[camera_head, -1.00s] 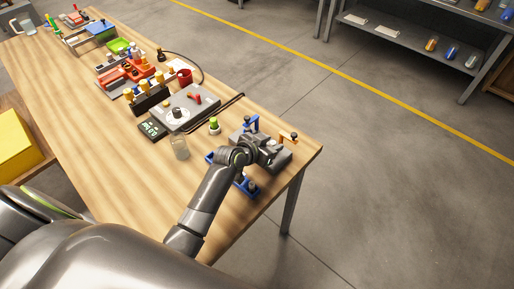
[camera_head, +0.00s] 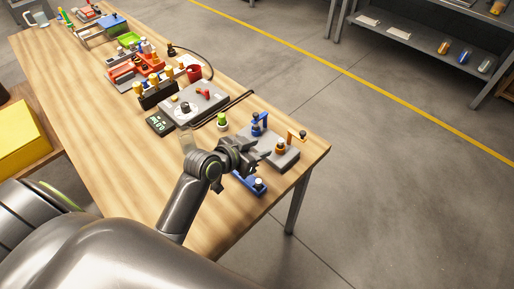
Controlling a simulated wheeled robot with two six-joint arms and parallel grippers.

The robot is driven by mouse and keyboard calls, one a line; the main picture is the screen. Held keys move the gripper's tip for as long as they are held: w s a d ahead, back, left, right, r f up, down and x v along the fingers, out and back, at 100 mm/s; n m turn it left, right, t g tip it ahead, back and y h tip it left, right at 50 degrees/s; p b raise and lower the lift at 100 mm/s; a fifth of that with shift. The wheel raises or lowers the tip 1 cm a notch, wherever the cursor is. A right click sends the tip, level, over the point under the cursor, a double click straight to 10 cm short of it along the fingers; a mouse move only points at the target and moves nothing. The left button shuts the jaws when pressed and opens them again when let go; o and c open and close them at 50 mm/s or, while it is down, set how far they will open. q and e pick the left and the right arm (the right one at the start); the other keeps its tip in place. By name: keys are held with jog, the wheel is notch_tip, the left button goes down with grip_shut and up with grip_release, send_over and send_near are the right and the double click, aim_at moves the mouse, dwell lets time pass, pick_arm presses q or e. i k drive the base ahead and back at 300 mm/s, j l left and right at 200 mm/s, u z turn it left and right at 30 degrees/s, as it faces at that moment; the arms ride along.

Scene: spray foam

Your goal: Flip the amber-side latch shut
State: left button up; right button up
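A grey block (camera_head: 287,160) sits near the table's right end. An amber latch (camera_head: 297,135) stands raised on its right side, with an amber post (camera_head: 280,147) near it. A blue latch (camera_head: 260,121) stands on its far left side. My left gripper (camera_head: 256,160) is just left of the block, pointing at it, and hides part of its near left side. The gripper looks apart from the amber latch. Its fingers are dark and small, and I cannot tell how far apart they are. My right gripper is not in view.
A blue clamp-like piece (camera_head: 252,184) lies in front of the block near the table edge. A green-topped piece (camera_head: 221,121), a clear glass (camera_head: 187,139) and a grey control box (camera_head: 206,97) stand to the left.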

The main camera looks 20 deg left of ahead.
aim_at(301, 137)
jog(key=k+l, duration=0.3)
jog(key=k, duration=0.15)
jog(key=k+l, duration=0.3)
jog(key=k, duration=0.15)
